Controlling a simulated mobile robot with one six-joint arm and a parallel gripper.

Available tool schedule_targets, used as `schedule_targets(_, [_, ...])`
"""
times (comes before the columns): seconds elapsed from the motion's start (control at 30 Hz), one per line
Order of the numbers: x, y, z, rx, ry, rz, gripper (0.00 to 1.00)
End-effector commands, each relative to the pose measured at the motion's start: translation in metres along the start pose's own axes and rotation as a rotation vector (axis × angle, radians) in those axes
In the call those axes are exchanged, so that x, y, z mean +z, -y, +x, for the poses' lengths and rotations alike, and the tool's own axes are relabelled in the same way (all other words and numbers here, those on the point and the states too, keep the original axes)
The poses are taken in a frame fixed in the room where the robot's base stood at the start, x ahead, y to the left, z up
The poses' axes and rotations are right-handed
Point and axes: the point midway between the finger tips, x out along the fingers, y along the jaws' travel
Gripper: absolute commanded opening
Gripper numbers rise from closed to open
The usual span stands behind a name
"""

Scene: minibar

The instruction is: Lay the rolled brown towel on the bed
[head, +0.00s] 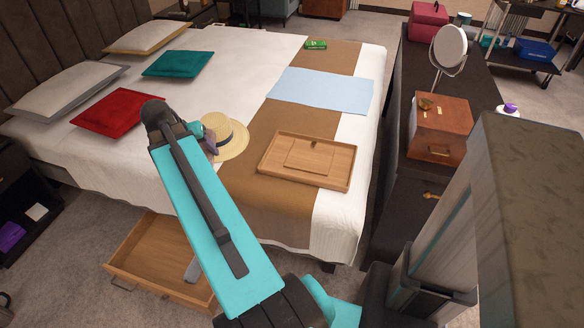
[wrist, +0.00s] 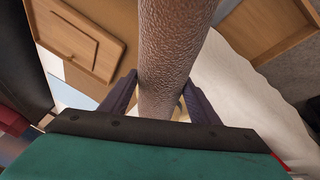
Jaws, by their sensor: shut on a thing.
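The rolled brown towel (wrist: 170,60) is a thick, rough-textured roll in the wrist view. My gripper (wrist: 160,97) is shut around it, one finger on each side, and the roll runs past the top of that view. In the head view my gripper (head: 209,143) is partly hidden by my arm, beside the straw hat and above the bed (head: 235,60). The towel cannot be made out clearly there. The bed has a white sheet and a brown runner (head: 255,212).
An open wooden drawer (head: 135,250) juts out at the near side. White sheet is clear in the middle.

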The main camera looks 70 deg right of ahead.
Motion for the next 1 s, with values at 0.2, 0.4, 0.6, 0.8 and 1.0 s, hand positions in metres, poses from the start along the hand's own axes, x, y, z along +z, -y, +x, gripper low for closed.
schedule_targets(0.2, [0.003,-0.059,0.043,0.053,0.034,0.127,0.29])
schedule_targets(0.4, [0.010,-0.112,0.077,0.100,0.062,0.239,0.29])
schedule_targets(0.6, [0.020,-0.153,0.102,0.137,0.083,0.327,0.29])
schedule_targets(0.8, [0.025,-0.172,0.112,0.153,0.092,0.366,0.29])
schedule_targets(1.0, [0.025,-0.173,0.113,0.154,0.093,0.370,0.29])
